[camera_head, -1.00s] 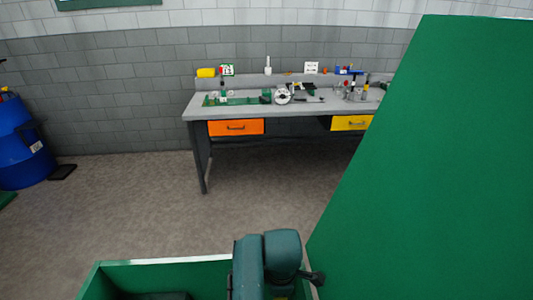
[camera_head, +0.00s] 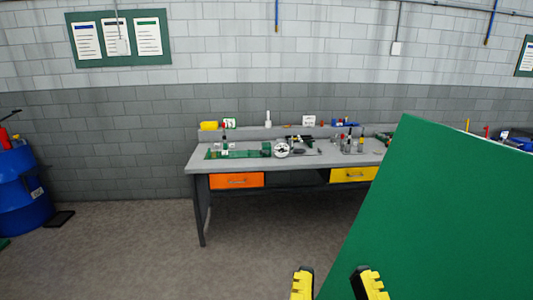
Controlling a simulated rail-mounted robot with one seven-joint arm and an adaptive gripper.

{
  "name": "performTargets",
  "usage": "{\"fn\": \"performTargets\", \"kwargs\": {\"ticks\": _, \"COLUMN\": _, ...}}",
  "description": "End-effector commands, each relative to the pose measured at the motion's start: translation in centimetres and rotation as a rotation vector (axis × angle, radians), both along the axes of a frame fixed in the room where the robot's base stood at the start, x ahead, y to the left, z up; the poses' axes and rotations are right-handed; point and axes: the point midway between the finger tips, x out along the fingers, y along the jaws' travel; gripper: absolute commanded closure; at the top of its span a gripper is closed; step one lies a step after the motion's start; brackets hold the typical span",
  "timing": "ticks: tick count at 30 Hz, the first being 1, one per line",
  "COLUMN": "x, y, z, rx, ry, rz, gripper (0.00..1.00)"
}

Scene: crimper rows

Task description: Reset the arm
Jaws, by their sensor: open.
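My gripper (camera_head: 335,284) shows at the bottom edge of the head view, right of centre. Its two yellow-and-black fingers are apart, with nothing visible between them. The rest of my arm is below the frame. The fingertips are in front of the lower left edge of a large green panel (camera_head: 450,220); I cannot tell how close they are to it.
A grey workbench (camera_head: 290,160) with an orange drawer (camera_head: 236,180) and a yellow drawer (camera_head: 353,174) stands against the wall, tools on its top. A blue barrel (camera_head: 22,195) stands at the far left. The floor (camera_head: 130,250) between is clear.

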Motion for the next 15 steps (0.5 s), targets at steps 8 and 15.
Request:
{"fn": "performTargets", "kwargs": {"ticks": 8, "x": 0.1, "y": 0.0, "z": 13.8, "rx": 0.001, "ry": 0.003, "rz": 0.000, "gripper": 0.59}}
{"fn": "performTargets", "kwargs": {"ticks": 15, "x": 0.1, "y": 0.0, "z": 24.5, "rx": 0.004, "ry": 0.004, "rz": 0.001, "gripper": 0.59}}
